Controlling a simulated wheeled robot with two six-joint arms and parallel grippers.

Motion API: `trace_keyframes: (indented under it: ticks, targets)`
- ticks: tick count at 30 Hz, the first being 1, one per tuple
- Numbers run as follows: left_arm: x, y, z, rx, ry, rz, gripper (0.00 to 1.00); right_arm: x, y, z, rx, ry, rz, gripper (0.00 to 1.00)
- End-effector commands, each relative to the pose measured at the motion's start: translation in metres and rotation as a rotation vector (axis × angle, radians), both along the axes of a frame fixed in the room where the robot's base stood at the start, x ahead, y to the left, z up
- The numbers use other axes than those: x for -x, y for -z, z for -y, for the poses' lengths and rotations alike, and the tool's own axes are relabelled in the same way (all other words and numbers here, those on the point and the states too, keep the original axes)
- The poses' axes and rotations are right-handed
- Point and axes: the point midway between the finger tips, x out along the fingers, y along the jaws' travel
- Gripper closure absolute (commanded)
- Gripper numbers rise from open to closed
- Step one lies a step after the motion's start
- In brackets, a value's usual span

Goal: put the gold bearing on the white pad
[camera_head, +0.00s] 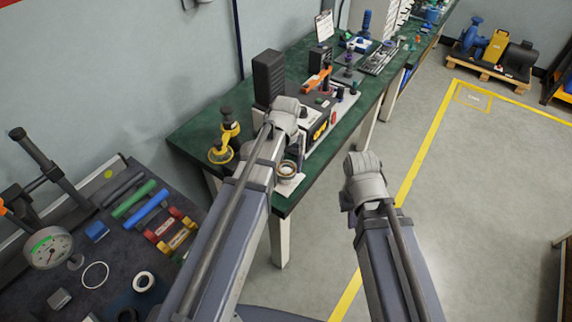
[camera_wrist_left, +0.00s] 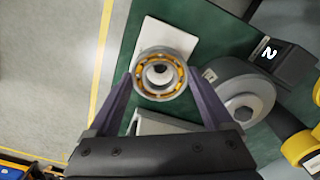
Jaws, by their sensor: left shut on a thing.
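The gold bearing (camera_wrist_left: 160,74), a metal ring with gold inside and a pale centre, is held between the two fingers of my left gripper (camera_wrist_left: 160,80) in the left wrist view. In the head view the bearing (camera_head: 288,168) shows just right of my left arm, which hides most of that gripper. The white pad (camera_wrist_left: 163,34) lies on the green bench behind the bearing, which covers part of it. The pad (camera_head: 288,187) also shows in the head view. I cannot tell whether the bearing touches it. My right arm is in view, but its gripper is not.
A grey round part (camera_wrist_left: 240,98) stands close to the right finger. Yellow-and-black fittings (camera_head: 222,148) stand left on the green bench (camera_head: 192,136). A dark table (camera_head: 50,275) with a gauge (camera_head: 48,247) and coloured parts is at lower left. Open floor lies to the right.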

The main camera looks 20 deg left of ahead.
Motion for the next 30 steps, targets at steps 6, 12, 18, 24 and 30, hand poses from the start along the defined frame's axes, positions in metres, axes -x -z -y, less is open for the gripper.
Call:
trace_keyframes:
  ticks: [6, 12, 18, 24, 30]
  targets:
    - [0.000, 0.009, 0.000, 0.000, 0.000, 0.000, 0.92, 0.000, 0.009, 0.000, 0.000, 0.000, 0.000, 1.00]
    - [0.000, 0.008, 0.000, 0.000, 0.000, 0.000, 0.92, 0.000, 0.008, 0.000, 0.000, 0.000, 0.000, 1.00]
    - [0.000, 0.009, 0.000, 0.000, 0.000, 0.000, 0.92, 0.000, 0.009, 0.000, 0.000, 0.000, 0.000, 1.00]
    - [0.000, 0.012, 0.000, 0.000, 0.000, 0.000, 0.92, 0.000, 0.012, 0.000, 0.000, 0.000, 0.000, 1.00]
    - [0.000, 0.016, 0.000, 0.000, 0.000, 0.000, 0.92, 0.000, 0.016, 0.000, 0.000, 0.000, 0.000, 1.00]
